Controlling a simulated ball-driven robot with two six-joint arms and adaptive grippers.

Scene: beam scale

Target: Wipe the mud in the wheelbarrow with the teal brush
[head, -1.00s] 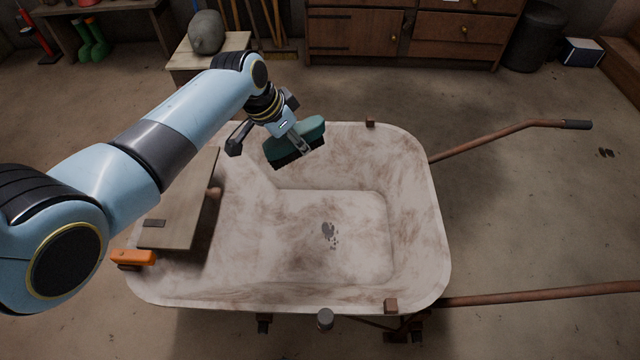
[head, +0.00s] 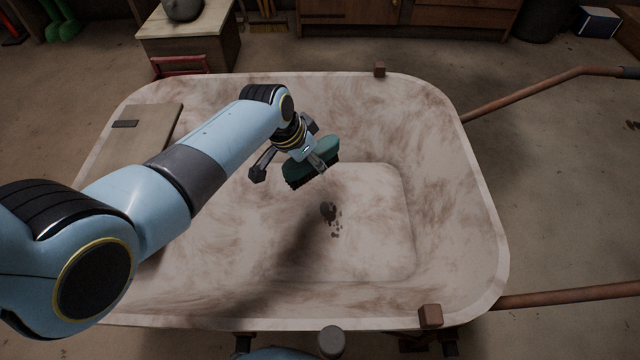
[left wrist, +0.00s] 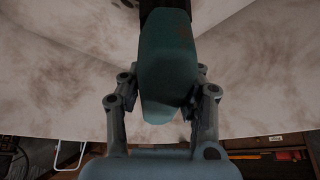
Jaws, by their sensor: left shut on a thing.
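The teal brush (head: 313,160) with dark bristles is held by my left gripper (head: 317,163), above the wheelbarrow tub and up and left of the mud. In the left wrist view the brush (left wrist: 167,65) sits between the two fingers of the gripper (left wrist: 160,100), which are shut on it. The mud (head: 329,212) is a small dark patch with specks on the tub floor. The wheelbarrow (head: 470,200) is whitish with brown smears. A gap shows between brush and mud. My right gripper is not in view.
A wooden board (head: 150,130) lies across the left part of the tub. The wheelbarrow's handles (head: 540,92) extend right. The tub's right half is clear.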

